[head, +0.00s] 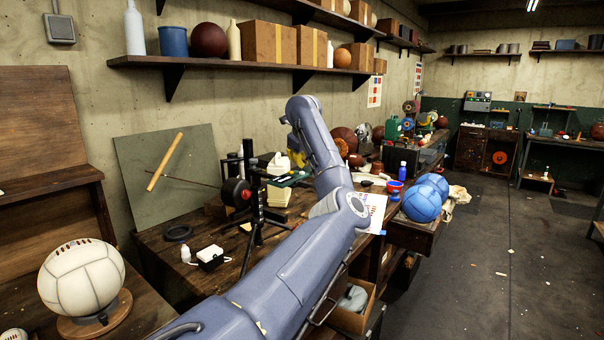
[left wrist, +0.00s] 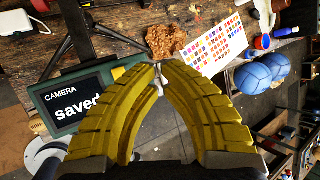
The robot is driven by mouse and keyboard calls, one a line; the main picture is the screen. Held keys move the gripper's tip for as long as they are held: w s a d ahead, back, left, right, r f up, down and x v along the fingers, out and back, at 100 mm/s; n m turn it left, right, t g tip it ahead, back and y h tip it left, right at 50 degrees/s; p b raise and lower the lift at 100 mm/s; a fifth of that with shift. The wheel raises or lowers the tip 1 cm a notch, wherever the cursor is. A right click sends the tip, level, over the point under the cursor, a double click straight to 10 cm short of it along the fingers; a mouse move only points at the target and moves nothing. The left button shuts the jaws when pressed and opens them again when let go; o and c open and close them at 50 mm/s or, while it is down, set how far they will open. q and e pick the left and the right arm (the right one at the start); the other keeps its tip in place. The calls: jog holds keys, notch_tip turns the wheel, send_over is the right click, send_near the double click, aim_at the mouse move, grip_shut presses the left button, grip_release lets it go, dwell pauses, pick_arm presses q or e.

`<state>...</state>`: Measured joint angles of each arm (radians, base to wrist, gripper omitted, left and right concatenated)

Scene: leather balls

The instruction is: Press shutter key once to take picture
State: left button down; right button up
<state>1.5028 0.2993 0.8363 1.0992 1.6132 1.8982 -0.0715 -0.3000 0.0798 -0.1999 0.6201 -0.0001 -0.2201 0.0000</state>
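A dark green box with a black screen (left wrist: 75,105) shows in the left wrist view, at the left. Its screen reads "CAMERA" and "saved". In the head view the gripper (head: 297,156) is partly hidden behind my arm.
A colour chart (left wrist: 213,45) and a brown crumpled piece (left wrist: 166,41) lie on the bench. Blue balls (head: 422,202) rest at its right end. A white ball (head: 82,277) stands at lower left. A loaded shelf (head: 235,65) runs above. The floor at right is open.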

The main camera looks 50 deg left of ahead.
pick_arm(q)
jog(key=shift+r, duration=0.1)
jog(key=shift+r, duration=2.45)
